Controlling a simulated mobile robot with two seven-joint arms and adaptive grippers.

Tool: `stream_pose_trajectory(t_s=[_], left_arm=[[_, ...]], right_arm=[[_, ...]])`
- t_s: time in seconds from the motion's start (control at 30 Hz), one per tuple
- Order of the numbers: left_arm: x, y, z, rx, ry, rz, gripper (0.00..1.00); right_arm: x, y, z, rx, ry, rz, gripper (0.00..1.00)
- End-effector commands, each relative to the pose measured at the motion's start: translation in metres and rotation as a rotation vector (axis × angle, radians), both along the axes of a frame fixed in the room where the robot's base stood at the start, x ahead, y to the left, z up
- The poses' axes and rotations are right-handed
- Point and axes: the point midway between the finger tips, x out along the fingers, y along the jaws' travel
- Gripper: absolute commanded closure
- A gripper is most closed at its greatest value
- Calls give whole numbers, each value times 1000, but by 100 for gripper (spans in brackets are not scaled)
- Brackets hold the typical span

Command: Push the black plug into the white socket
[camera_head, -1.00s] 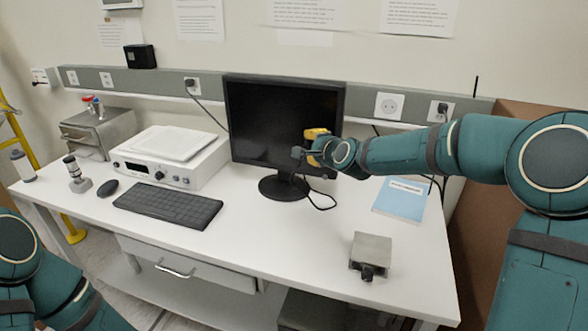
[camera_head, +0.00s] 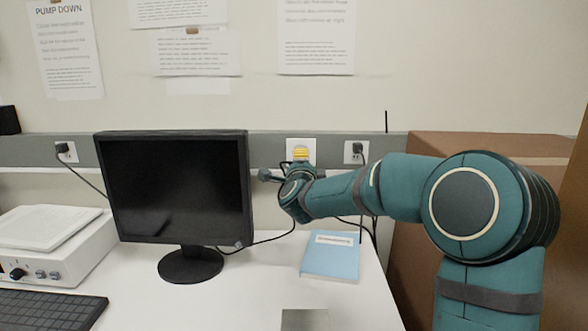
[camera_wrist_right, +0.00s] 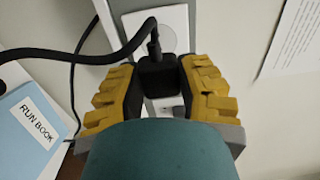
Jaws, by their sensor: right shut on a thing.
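My right gripper (camera_head: 299,156) is in front of the white socket (camera_head: 301,142) on the wall strip, right of the monitor. The arm and gripper hide the socket's lower part. In the right wrist view the gripper's yellow fingers (camera_wrist_right: 158,88) are shut on the black plug (camera_wrist_right: 157,74), with its black cable running off to the left. The white socket (camera_wrist_right: 176,28) shows right behind the plug; I cannot tell whether the prongs are in it. My left gripper is not in view.
A monitor (camera_head: 175,185) stands left of my right gripper. A blue book (camera_head: 331,256) lies on the desk below my arm. A second socket with a plug in it (camera_head: 356,150) is just right. A brown panel (camera_head: 405,220) stands at the right.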

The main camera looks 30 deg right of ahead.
Motion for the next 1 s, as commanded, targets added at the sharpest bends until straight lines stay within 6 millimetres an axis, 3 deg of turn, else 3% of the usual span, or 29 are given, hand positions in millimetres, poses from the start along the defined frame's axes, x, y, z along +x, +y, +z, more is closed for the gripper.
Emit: stream_pose_trajectory(t_s=[0.47,1.0], left_arm=[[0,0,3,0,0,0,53],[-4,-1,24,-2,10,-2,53]], right_arm=[[4,-2,1,-1,-1,0,95],[40,-24,2,-1,-1,1,95]])
